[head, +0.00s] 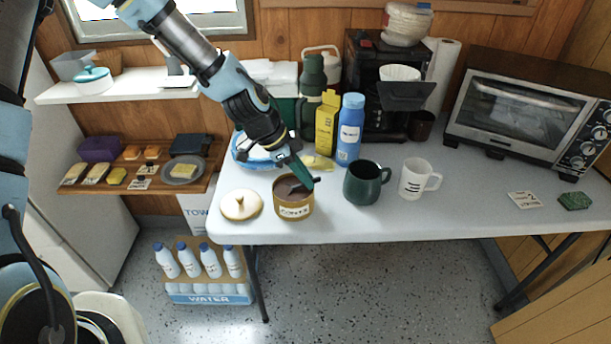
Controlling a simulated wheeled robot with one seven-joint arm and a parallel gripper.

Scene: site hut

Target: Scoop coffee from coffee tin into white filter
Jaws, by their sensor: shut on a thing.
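The coffee tin (294,211) is a brown-gold open can with a label, near the table's front left, with dark coffee inside. My gripper (302,177) is directly above the tin's mouth, pointing down. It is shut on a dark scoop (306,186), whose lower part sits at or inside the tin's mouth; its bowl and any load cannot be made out. The white filter (400,72) sits at the top of the black coffee maker's (372,70) open basket (405,96), at the back of the table.
A cream lid (241,205) lies left of the tin. A dark green mug (365,184) and a white mug (416,179) stand to its right. A blue bottle (349,130) and yellow carton (326,125) stand behind. A toaster oven (530,110) is at right.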

